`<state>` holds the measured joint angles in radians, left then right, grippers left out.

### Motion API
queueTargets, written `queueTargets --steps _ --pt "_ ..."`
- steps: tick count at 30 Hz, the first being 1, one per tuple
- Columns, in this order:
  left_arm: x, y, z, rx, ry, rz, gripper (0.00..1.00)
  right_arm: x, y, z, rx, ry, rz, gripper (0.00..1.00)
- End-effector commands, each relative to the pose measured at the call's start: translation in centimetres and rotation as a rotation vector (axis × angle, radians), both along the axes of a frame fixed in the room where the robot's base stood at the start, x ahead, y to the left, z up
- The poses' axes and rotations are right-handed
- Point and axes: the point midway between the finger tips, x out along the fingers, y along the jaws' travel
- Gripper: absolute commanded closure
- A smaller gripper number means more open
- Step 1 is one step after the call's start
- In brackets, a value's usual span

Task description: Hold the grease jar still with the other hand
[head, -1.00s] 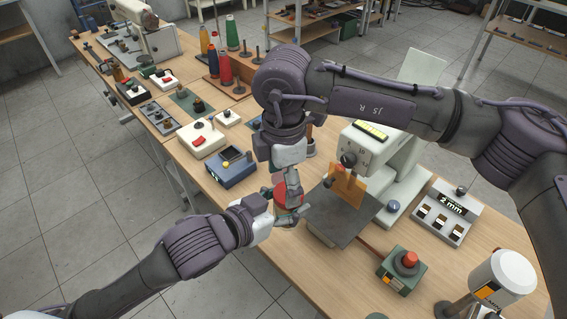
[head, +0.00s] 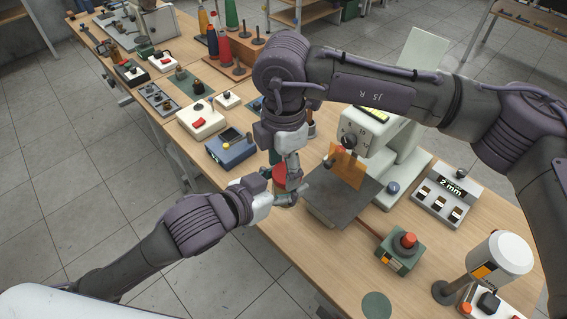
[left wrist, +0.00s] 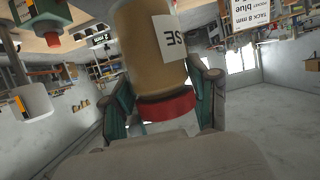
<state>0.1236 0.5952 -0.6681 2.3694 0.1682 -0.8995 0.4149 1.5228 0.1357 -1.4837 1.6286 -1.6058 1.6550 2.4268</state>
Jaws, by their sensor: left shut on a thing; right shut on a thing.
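The grease jar shows large in the left wrist view (left wrist: 155,45), with an amber body, a white label ending in "SE" and a red lid. That view is upside down. In the head view only the jar's red lid (head: 279,178) shows, small, near the bench's front edge. My right gripper (head: 291,172) comes down from above and is shut on the jar. My left gripper (head: 285,198) reaches in from the left, at the jar, and is shut on it. The fingers hide most of the jar in the head view, so the exact contacts are unclear.
A dark plate (head: 340,205) lies right of the jar, before the white machine (head: 365,145). A blue box (head: 231,151) stands to the left. A green box with a red button (head: 400,252) and a "2 mm" unit (head: 445,205) stand to the right.

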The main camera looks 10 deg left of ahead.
Motion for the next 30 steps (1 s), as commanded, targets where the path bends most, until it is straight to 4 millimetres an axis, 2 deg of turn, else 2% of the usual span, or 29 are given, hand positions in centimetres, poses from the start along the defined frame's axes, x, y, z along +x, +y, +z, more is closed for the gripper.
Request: queueTargets --steps 1,6,8,18,19,21,23,30 --pt "-0.56 -0.7 0.52 -0.02 -0.004 -0.02 1.0 0.47 0.06 0.06 0.008 -0.015 0.078 0.84" --pt "-0.63 -0.8 0.49 -0.022 -0.003 -0.023 1.0 0.34 -0.02 0.08 0.01 -0.019 0.364 0.84" --pt "-0.64 -0.81 0.49 -0.023 -0.002 -0.023 1.0 0.31 -0.05 0.1 0.01 -0.02 0.426 0.84" --pt "-0.65 -0.85 0.5 -0.023 -0.001 -0.023 1.0 0.3 -0.02 0.14 0.011 -0.022 0.471 0.84" --pt "-0.65 -0.85 0.5 -0.024 -0.001 -0.024 1.0 0.31 -0.02 0.15 0.011 -0.022 0.471 0.38" --pt "-0.67 -0.86 0.5 -0.024 -0.001 -0.024 1.0 0.29 -0.02 0.15 0.011 -0.021 0.471 0.26" --pt "-0.62 -0.8 0.5 -0.022 -0.002 -0.022 1.0 0.26 -0.03 0.14 0.011 -0.019 0.471 0.17" --pt "-0.39 -0.52 0.44 -0.016 -0.004 -0.014 1.0 0.08 -0.09 0.11 0.008 -0.015 0.474 0.17"
